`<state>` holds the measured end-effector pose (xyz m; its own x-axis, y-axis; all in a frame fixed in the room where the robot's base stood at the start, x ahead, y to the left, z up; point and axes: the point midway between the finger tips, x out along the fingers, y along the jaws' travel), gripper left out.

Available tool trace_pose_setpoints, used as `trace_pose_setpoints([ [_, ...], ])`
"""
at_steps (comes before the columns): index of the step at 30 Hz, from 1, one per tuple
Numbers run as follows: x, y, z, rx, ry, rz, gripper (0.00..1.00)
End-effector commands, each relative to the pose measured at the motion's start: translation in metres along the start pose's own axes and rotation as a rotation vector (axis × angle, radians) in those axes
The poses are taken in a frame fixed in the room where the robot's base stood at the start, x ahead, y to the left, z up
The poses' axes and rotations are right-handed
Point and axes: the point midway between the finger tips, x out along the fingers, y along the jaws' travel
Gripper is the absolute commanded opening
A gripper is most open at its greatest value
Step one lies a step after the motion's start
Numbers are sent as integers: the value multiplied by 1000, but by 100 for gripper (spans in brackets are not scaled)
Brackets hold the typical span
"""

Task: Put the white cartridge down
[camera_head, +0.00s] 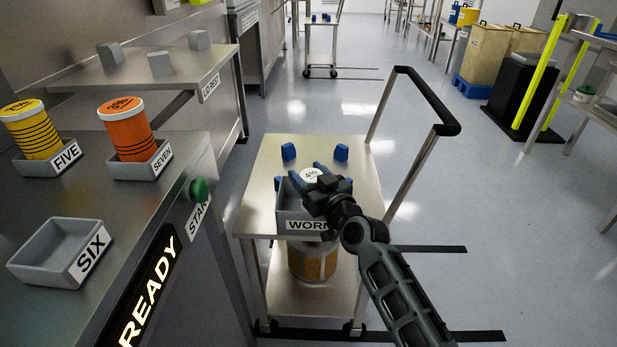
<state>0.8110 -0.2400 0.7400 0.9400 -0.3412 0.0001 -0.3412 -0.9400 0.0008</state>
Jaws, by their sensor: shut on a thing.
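The white cartridge (311,174) shows only its round white top, with dark marking on it. My gripper (307,174) reaches in from the lower right and is shut on it, blue fingers on either side. They are over the grey bin (288,211) labelled WORN, which stands on a metal cart. The cartridge's lower part is hidden by the gripper and bin, so I cannot tell whether it touches the bin floor.
Blue blocks (341,152) stand on the cart top (262,165) behind the bin. The cart's handle (425,95) rises at the right. On the left bench are a yellow cartridge (32,132), an orange cartridge (127,132) and an empty tray SIX (50,270).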

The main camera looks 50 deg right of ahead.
Motion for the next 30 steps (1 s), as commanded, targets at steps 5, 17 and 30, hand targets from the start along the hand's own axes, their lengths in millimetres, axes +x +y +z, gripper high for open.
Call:
trace_pose_setpoints([
  [5, 0, 0, 2, 0, 2, 0, 17],
  [17, 0, 0, 12, -1, 2, 0, 17],
  [30, 0, 0, 12, 0, -1, 0, 84],
])
